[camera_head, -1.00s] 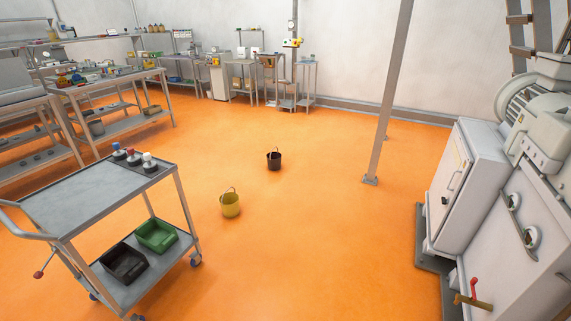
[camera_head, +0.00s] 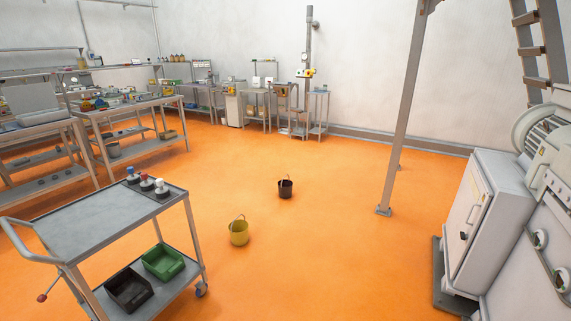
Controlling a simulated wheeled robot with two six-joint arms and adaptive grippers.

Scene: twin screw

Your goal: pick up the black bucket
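The black bucket (camera_head: 286,189) stands upright on the orange floor near the middle of the head view, with its handle raised. A yellow bucket (camera_head: 239,233) stands on the floor in front of it and to its left, apart from it. Neither of my grippers shows in the head view.
A grey cart (camera_head: 95,229) with a green bin (camera_head: 163,262) and a black bin (camera_head: 129,290) on its lower shelf stands at the left front. A slanted post (camera_head: 401,120) and a grey machine cabinet (camera_head: 484,225) are at the right. Open floor surrounds the black bucket.

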